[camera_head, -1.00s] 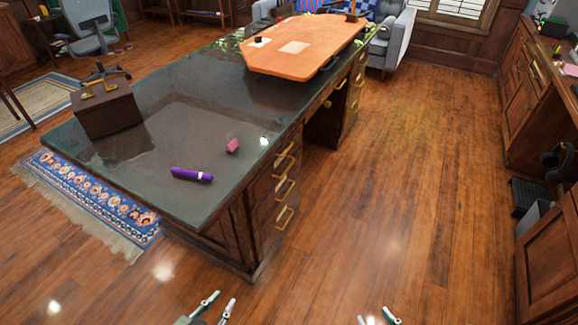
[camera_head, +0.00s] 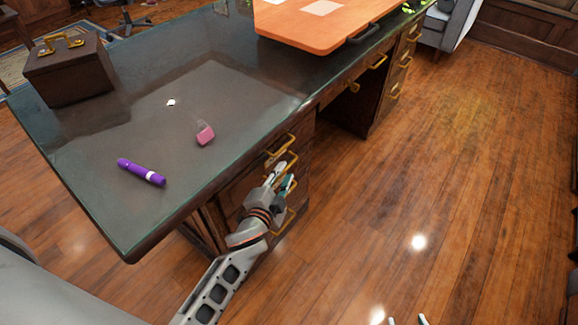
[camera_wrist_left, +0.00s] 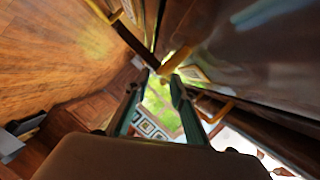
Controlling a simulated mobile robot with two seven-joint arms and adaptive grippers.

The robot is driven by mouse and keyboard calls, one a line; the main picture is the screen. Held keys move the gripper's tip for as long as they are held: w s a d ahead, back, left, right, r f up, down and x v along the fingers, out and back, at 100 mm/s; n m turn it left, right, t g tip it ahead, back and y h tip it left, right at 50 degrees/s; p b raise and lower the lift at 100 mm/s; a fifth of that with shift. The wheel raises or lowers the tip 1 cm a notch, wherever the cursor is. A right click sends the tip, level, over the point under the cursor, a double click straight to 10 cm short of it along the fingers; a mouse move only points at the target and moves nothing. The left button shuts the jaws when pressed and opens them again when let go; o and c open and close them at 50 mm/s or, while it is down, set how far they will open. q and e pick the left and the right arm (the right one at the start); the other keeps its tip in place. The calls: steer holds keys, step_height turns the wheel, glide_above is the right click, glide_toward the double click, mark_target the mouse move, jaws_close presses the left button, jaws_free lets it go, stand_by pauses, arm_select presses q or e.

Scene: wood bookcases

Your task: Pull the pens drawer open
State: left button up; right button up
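The desk's near end has a stack of drawers with brass handles; the top handle (camera_head: 280,147) and the bottom handle (camera_head: 284,222) show in the head view. The drawer fronts look closed, and I cannot tell which drawer is the pens drawer. My left gripper (camera_head: 284,173) is at the stack, partly covering the middle handle. In the left wrist view the left fingers (camera_wrist_left: 156,88) are apart, with a brass handle (camera_wrist_left: 140,48) at or just beyond their tips; contact is unclear. My right gripper (camera_head: 406,320) shows only its separated fingertips at the bottom edge.
On the desk top (camera_head: 215,85) lie a purple marker (camera_head: 141,172), a pink eraser-like block (camera_head: 205,134) and a small white item (camera_head: 171,102). A brown box (camera_head: 70,72) and an orange board (camera_head: 325,25) stand there too. The floor (camera_head: 430,170) right of the desk is clear.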

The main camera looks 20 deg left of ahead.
mark_target(288, 165)
arm_select(q)
steer(key=x, duration=0.3)
steer(key=shift+w+f+b, duration=0.25)
steer(key=shift+f+b, duration=0.05)
steer(key=shift+w, duration=0.55)
jaws_close()
